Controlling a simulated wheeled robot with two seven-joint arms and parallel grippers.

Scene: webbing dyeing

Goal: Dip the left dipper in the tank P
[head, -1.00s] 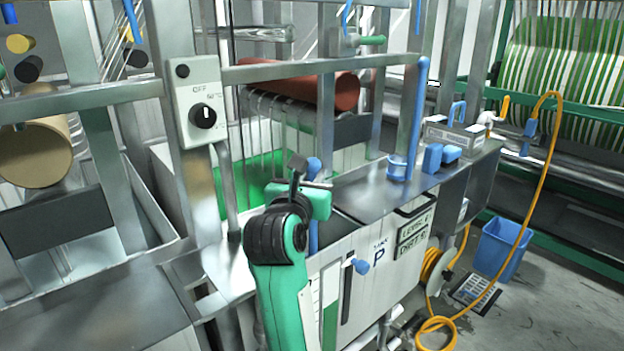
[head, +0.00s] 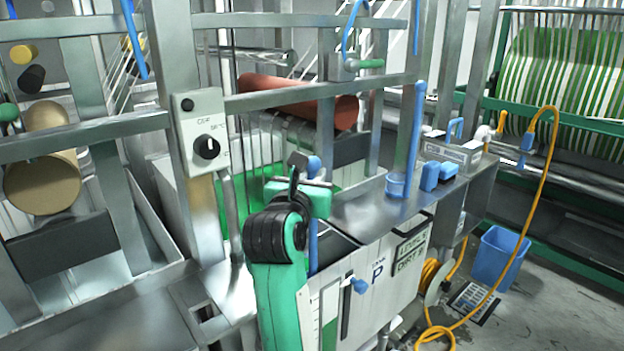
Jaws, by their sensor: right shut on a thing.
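Tank P (head: 385,295) is a pale box with a "P" label on its front and a dark opening on top. My right gripper (head: 306,184) is over the left end of that opening, shut on a blue dipper. The dipper's (head: 313,247) blue shaft is upright, with its top showing above the gripper and its lower part going down at the opening. Its lower end is hidden by my arm and the tank front, so I cannot tell how deep it is. A second blue dipper (head: 413,130) stands upright in a blue cup on the bench to the right. My left gripper is out of view.
A metal frame with a control box (head: 204,133) stands left of the gripper, and a crossbar (head: 310,94) runs behind it. Blue blocks (head: 430,176) sit on the metal bench. A yellow hose (head: 545,170) and blue bin (head: 500,256) are at the right.

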